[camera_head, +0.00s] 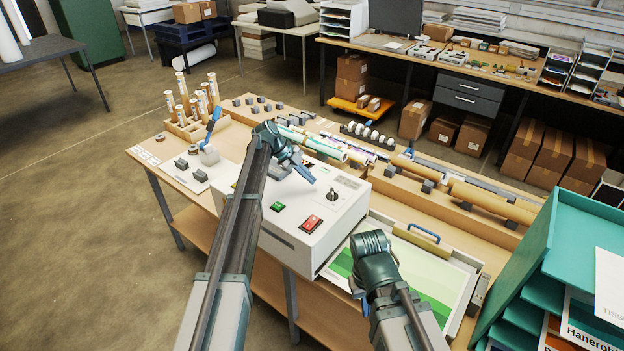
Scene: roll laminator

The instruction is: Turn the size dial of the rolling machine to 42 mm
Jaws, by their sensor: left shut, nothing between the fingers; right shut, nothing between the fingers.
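The rolling machine (300,238) is a white box on the wooden bench, with a green button and a red switch on its top. A small dark knob, apparently the size dial (332,194), stands on the top towards the back right. Its setting is too small to read. My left gripper (309,177) is shut and empty, its blue fingertips above the machine, just left of the dial and apparently apart from it. My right gripper (363,299) is shut and empty, low at the machine's right front, over the green-and-white sheet; its fingers are mostly hidden.
A tray with a green-and-white sheet (448,279) and a blue handle lies right of the machine. Teal stacked trays (541,285) rise at the far right. Cardboard rolls (490,201) and coloured rolls lie behind. A wooden rack of tubes (184,133) stands at the back left.

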